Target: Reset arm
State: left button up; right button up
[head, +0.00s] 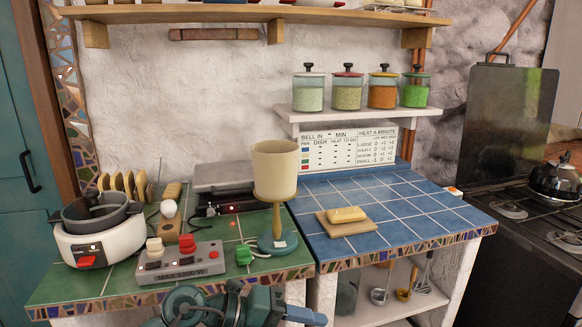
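Teal and dark arm links of mine show at the bottom edge, in front of the green-tiled counter (75,283). They look folded low, below the counter top. No gripper fingers can be made out on them. I cannot tell from this view which arm they belong to. No second arm shows.
A beige lamp (275,170) stands at the counter's middle. Left are a white cooker (100,248), a grey control box (180,265) and a toast rack (122,185). A board with a yellow block (346,214) lies on the mostly clear blue tiles (420,225). A stove is right.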

pick_arm(q)
notch_tip(320, 180, up, 5)
jog(key=s+a+n+t+h+p, duration=0.2)
jog(key=n+t+h, duration=0.3)
jog(key=n+t, duration=0.5)
jog(key=a+f+n+t+y+p, duration=0.1)
jog(key=a+f+n+t+y, duration=0.6)
jog(key=n, duration=0.6)
jog(key=s+a+f+n+g+y, duration=0.3)
jog(key=s+f+n+g+y, duration=0.1)
jog(key=s+f, duration=0.2)
jog(key=s+a+f+n+g+y+p, duration=0.1)
jog(key=s+a+f+n+g+y, duration=0.2)
jog(key=s+f, duration=0.3)
notch_tip(320, 180, down, 4)
jog(key=shift+a+r+n+g+y, duration=0.25)
jog(key=shift+a+n+g+y, duration=0.2)
jog(key=shift+n, duration=0.35)
pick_arm(e)
jog(key=s+d+f+m+g+h, duration=0.1)
jog(key=f+g, duration=0.1)
jog(key=f, duration=0.3)
jog(key=s+d+f+m+g+h, duration=0.1)
jog(key=s+d+f+g+h, duration=0.1)
jog(key=f, duration=0.4)
jog(key=shift+d+f+g, duration=0.25)
jog(key=shift+g, duration=0.35)
jog(key=shift+s, duration=0.1)
